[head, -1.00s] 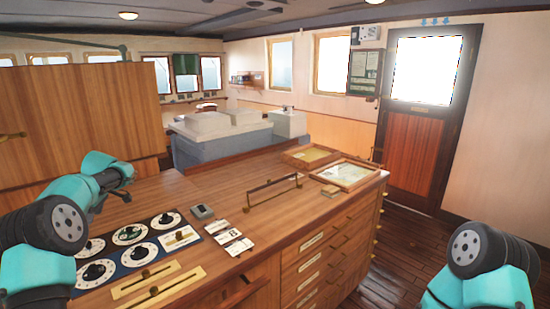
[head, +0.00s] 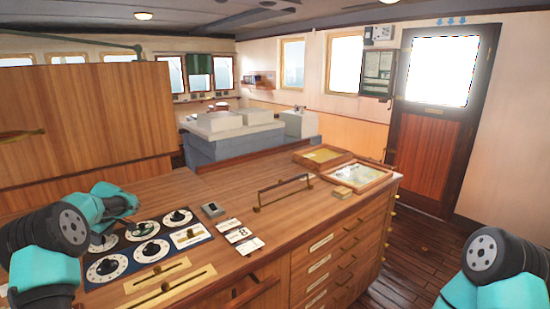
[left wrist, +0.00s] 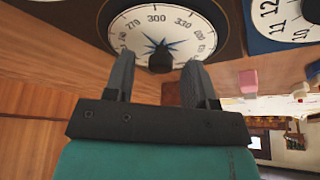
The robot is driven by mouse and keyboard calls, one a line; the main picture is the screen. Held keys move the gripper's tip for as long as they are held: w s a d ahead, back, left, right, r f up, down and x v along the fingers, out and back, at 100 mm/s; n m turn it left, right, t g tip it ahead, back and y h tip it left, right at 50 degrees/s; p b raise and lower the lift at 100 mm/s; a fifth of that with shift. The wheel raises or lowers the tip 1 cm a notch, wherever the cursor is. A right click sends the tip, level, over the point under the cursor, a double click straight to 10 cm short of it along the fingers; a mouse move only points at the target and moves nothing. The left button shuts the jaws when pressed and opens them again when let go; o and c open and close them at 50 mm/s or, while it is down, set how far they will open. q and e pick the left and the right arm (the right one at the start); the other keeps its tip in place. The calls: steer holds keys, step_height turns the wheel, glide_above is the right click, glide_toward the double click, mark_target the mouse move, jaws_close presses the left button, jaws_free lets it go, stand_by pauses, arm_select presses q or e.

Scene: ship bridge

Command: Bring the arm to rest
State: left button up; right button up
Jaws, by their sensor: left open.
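My left arm comes in from the left in the head view, bent over the far left part of the wooden console. Its gripper end (head: 122,203) is near the dial panel, and its fingertips are hard to make out there. In the left wrist view the left gripper (left wrist: 155,72) has two dark fingers apart with nothing between them. A white compass dial (left wrist: 160,20) with a dark centre knob lies beyond the fingertips. Of my right arm only a teal and black joint (head: 495,255) shows at the lower right; its gripper is out of view.
The console (head: 200,190) carries a dark panel of white dials (head: 150,252), a small grey box (head: 213,210), cards (head: 240,236), a brass rail (head: 283,192) and framed trays (head: 357,175). Brass slider plates (head: 165,287) lie at the front. A wooden partition (head: 90,120) stands behind the left arm.

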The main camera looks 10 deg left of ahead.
arm_select(q)
steer(key=m+t, duration=0.1)
steer(key=m, duration=0.2)
steer(key=m+t, duration=0.1)
steer(key=m, duration=0.2)
steer(key=shift+s, duration=0.2)
steer(key=shift+r+m, duration=0.1)
steer(key=shift+m, duration=0.2)
stand_by(0.4)
